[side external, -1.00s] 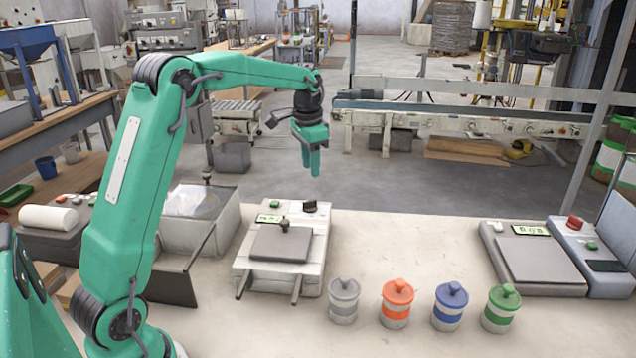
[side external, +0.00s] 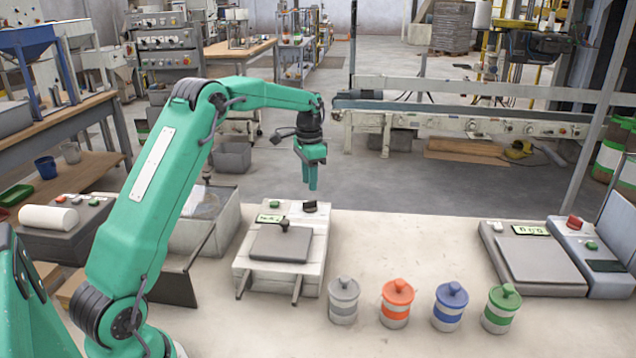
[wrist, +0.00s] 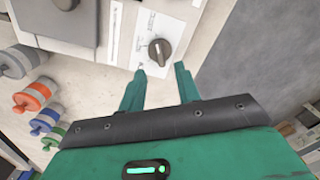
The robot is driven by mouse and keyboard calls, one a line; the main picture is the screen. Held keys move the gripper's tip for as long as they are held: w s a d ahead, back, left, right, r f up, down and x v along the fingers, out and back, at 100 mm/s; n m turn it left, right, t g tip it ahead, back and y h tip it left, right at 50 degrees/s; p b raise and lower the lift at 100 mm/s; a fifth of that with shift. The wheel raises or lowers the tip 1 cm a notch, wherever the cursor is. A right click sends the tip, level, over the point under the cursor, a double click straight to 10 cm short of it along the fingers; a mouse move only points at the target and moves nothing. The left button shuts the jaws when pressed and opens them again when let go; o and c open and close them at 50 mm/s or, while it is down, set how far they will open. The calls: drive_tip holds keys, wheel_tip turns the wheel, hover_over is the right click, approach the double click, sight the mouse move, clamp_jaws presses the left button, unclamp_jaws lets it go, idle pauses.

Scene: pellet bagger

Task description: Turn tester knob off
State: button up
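The tester is the white device with a grey plate (side external: 282,243) and a small green display (side external: 269,218), on the bench left of centre. Its black knob (side external: 310,206) sits at the back right corner. In the wrist view the knob (wrist: 160,52) has a light pointer line and printed marks around it.
Grey, orange (side external: 397,302), blue (side external: 449,305) and green (side external: 502,308) lidded jars stand in front right of the tester. A scale (side external: 545,262) with a red-button unit sits at the right. A grey bin (side external: 205,225) stands left. The bench between tester and scale is clear.

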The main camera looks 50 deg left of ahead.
sight(310, 200)
drive_tip(key=shift+f, duration=2.95)
clamp_jaws()
